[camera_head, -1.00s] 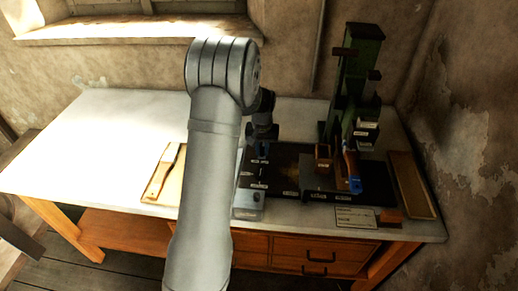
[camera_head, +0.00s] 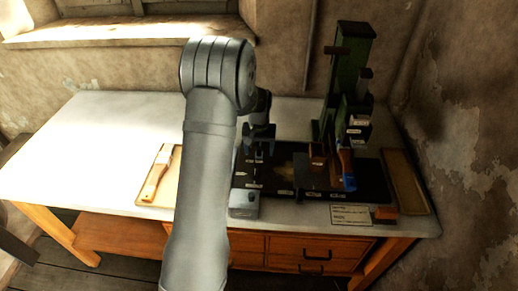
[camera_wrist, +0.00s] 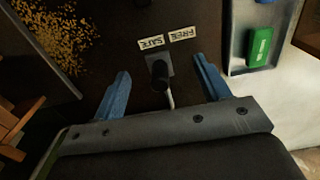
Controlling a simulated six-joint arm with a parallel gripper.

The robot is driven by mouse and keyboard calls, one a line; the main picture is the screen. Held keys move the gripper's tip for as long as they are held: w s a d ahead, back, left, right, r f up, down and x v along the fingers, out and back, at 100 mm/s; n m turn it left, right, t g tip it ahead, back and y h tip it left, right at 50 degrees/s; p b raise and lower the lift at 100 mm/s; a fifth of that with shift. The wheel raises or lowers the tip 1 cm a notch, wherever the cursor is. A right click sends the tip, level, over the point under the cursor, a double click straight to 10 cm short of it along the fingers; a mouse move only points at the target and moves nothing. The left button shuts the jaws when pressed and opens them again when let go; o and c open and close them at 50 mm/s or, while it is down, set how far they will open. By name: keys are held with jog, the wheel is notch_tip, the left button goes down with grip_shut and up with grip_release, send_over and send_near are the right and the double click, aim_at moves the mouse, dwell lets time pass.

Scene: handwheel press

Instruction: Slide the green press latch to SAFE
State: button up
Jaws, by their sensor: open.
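The green press (camera_head: 352,85) stands at the back right of the bench, on a dark base plate. In the wrist view, a small latch with a dark knob (camera_wrist: 160,70) and a pale metal stem sits in front of two labels, SAFE (camera_wrist: 151,43) on the left and FREE (camera_wrist: 182,34) on the right. The knob appears nearer SAFE, but its exact setting is unclear. My gripper (camera_wrist: 161,66) is open, its blue fingers on either side of the knob, apart from it in the picture. In the head view my gripper (camera_head: 259,150) is above the dark plate's left part, and the latch cannot be made out.
Yellowish grains (camera_wrist: 50,38) lie at upper left. A wooden tray (camera_head: 405,180) is at right.

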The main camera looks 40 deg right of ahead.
jog(key=shift+r, duration=0.1)
notch_tip(320, 180, up, 8)
jog(key=shift+f, duration=0.1)
dwell(0.4)
jog(key=f, duration=0.8)
jog(key=shift+w+a, duration=0.5)
